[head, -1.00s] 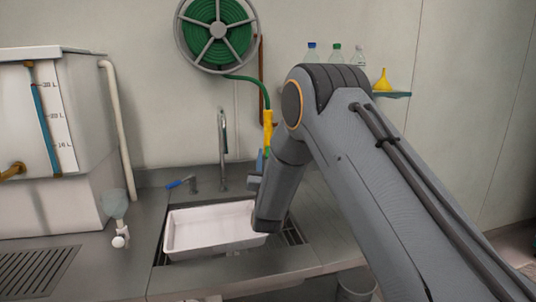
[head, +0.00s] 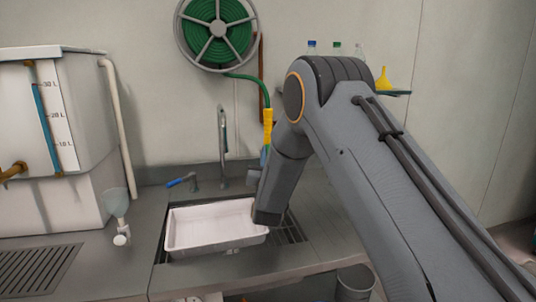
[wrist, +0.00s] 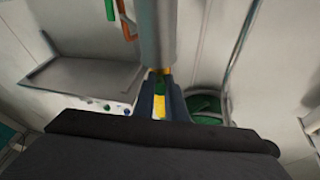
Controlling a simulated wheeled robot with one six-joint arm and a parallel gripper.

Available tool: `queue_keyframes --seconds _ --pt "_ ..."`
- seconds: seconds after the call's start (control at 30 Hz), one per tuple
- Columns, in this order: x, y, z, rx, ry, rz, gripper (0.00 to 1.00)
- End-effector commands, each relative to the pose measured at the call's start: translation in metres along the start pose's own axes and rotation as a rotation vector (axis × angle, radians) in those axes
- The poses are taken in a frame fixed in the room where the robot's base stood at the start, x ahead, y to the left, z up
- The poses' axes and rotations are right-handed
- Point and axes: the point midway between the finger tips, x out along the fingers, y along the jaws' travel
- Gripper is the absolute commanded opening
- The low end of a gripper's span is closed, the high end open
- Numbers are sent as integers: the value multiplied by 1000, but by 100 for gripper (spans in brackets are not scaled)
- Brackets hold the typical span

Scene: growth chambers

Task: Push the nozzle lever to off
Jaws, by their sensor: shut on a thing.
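The yellow nozzle (head: 268,120) hangs at the end of the green hose, in front of the back wall above the sink. A small blue part shows just below it, beside my arm. I cannot make out the lever or its position. My gripper (wrist: 161,96) shows in the wrist view as two dark blue fingers, shut with a yellow piece (wrist: 159,106) and some green between them. This looks like part of the nozzle. In the head view my own arm hides the fingers.
A white tray (head: 183,246) sits in the sink, under my wrist. A faucet (head: 223,140) and a blue-handled tap (head: 180,182) stand behind it. The hose reel (head: 185,50) is on the wall above. A white tank (head: 90,110) stands left; a shelf (head: 398,93) with bottles is right.

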Motion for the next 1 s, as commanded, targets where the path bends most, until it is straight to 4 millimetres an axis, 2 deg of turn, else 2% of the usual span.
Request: queue_keyframes --seconds 0.5,1.0 --pt "3 -5 -22 9 -387 76 0" --pt "7 -5 -28 14 -680 134 0"
